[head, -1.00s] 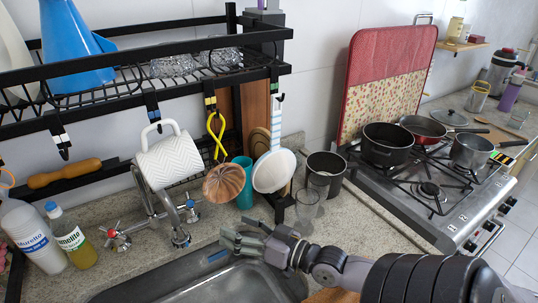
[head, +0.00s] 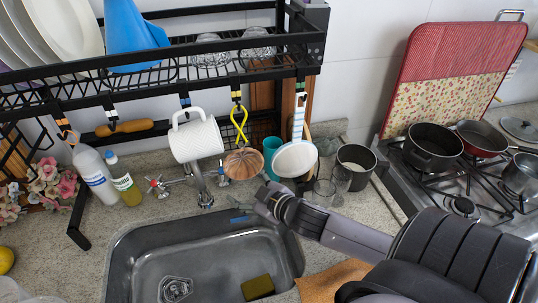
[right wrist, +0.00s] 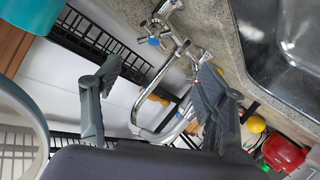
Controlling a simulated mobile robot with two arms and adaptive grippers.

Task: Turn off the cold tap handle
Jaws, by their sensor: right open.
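The chrome tap stands behind the sink (head: 123,238), with its spout end (head: 206,199) over the sink's back edge. The cold tap handle, with a blue centre, shows in the right wrist view (right wrist: 153,40), beyond my fingers. In the head view a small blue-tinted part (head: 222,179) right of the spout seems to be it, partly hidden. The red-marked hot handle (head: 156,187) is left of the spout. My right gripper (head: 264,198) is right of the tap, apart from it. In the wrist view its two fingers (right wrist: 150,98) are spread and empty. My left gripper is not seen.
A black rack (head: 150,76) spans above the tap. A white mug (head: 195,142), a copper mould (head: 243,163) and a white bowl (head: 296,159) hang close to it. A teal cup (head: 272,148) stands behind. Bottles (head: 125,182) stand left; a sponge (head: 257,288) lies in the sink.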

